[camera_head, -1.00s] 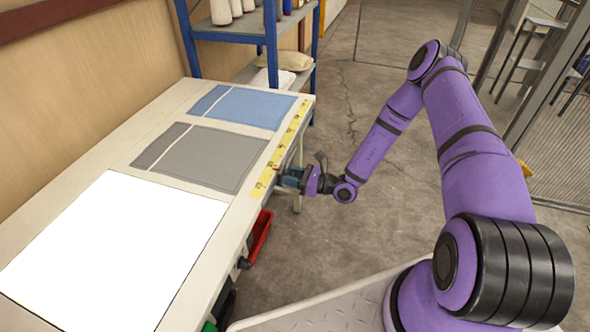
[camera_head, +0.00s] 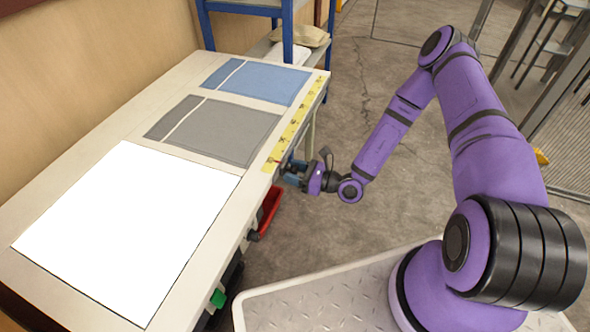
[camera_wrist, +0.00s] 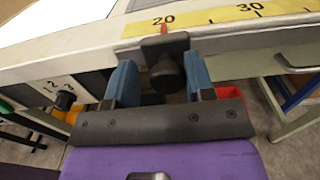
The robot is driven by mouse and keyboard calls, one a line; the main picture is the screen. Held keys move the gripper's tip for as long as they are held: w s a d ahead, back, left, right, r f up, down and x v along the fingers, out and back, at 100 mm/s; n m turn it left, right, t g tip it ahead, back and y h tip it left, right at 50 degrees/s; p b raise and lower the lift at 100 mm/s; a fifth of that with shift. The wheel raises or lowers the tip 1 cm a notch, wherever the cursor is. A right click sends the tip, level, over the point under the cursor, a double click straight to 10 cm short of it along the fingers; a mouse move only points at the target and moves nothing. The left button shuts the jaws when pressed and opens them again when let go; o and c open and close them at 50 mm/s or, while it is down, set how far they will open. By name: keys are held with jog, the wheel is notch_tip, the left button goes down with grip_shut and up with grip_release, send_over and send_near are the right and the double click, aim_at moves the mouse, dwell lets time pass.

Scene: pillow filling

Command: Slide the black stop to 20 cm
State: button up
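The black stop (camera_wrist: 165,45) sits on the table's front edge in the wrist view, with a round black knob facing me. Its thin red pointer (camera_wrist: 163,27) stands at or very near the 20 mark on the yellow ruler (camera_wrist: 215,23). My gripper (camera_wrist: 161,68) has its two blue fingers apart, one on each side of the stop's knob. The right finger is very close to the knob; I cannot tell if it touches. In the head view my gripper (camera_head: 289,168) is at the table edge near the ruler's near end (camera_head: 270,166).
On the table (camera_head: 130,136) lie a white sheet (camera_head: 130,225), a grey cloth (camera_head: 225,130) and a blue cloth (camera_head: 262,82). Below the edge are a red bin (camera_head: 268,208) and a black selector knob (camera_wrist: 65,100) by numbers. A blue shelf (camera_head: 288,30) stands at the back.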

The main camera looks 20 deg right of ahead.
jog(key=shift+o, duration=0.6)
jog(key=shift+d, duration=0.25)
jog(key=v, duration=1)
jog(key=shift+s, duration=0.15)
jog(key=shift+d, duration=0.1)
jog(key=shift+r, duration=0.1)
